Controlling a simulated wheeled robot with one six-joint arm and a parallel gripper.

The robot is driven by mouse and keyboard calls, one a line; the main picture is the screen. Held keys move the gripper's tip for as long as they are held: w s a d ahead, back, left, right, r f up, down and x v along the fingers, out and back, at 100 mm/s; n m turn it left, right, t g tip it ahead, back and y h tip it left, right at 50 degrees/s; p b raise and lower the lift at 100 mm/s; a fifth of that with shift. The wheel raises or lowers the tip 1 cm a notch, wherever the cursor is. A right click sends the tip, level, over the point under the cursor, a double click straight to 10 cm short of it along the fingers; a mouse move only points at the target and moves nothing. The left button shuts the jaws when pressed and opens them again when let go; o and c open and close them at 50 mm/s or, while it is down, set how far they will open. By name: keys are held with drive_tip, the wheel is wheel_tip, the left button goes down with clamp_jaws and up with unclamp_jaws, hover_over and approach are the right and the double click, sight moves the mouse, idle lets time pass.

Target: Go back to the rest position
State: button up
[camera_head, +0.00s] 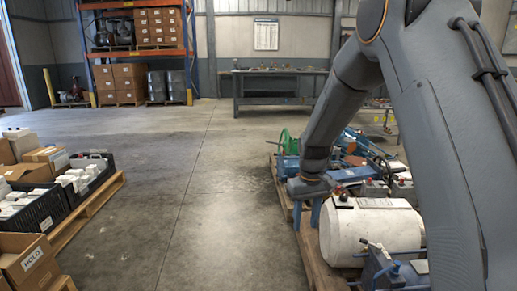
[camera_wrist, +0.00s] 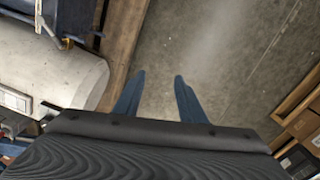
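My gripper (camera_head: 307,213) hangs at the end of my arm in the head view, with its blue fingers pointing down at the left edge of the right-hand pallet, just left of a white tank. In the wrist view my gripper (camera_wrist: 159,77) shows two blue fingers standing apart with bare concrete floor between them. Nothing is held. No thing that marks the rest position shows.
The right-hand pallet (camera_head: 313,254) carries the white tank (camera_head: 372,228) and machine parts. A left pallet (camera_head: 85,219) carries black crates and cartons, including a HOLD box (camera_head: 28,262). Clear floor (camera_head: 190,190) runs between them. A workbench (camera_head: 275,88) and rack stand behind.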

drive_tip(key=s+a+r+n, duration=0.1)
drive_tip(key=s+a+r, duration=0.2)
drive_tip(key=s+a, duration=0.5)
drive_tip(key=s+a+r+n, duration=0.1)
drive_tip(key=s+a+r, duration=0.3)
drive_tip(key=s, duration=0.6)
drive_tip(key=s+a+n, duration=0.1)
drive_tip(key=s+a, duration=0.2)
drive_tip(key=s, duration=1.5)
drive_tip(key=d+r+m+p, duration=0.3)
drive_tip(key=d+r+p, duration=0.6)
drive_tip(key=r+p, duration=0.3)
drive_tip(key=d+r+m+p, duration=0.3)
drive_tip(key=d+r+p, duration=0.7)
drive_tip(key=p, duration=0.5)
wheel_tip(320, 180, up, 2)
drive_tip(key=shift+r, duration=0.1)
drive_tip(key=shift+d, duration=0.1)
drive_tip(key=shift+c, duration=0.5)
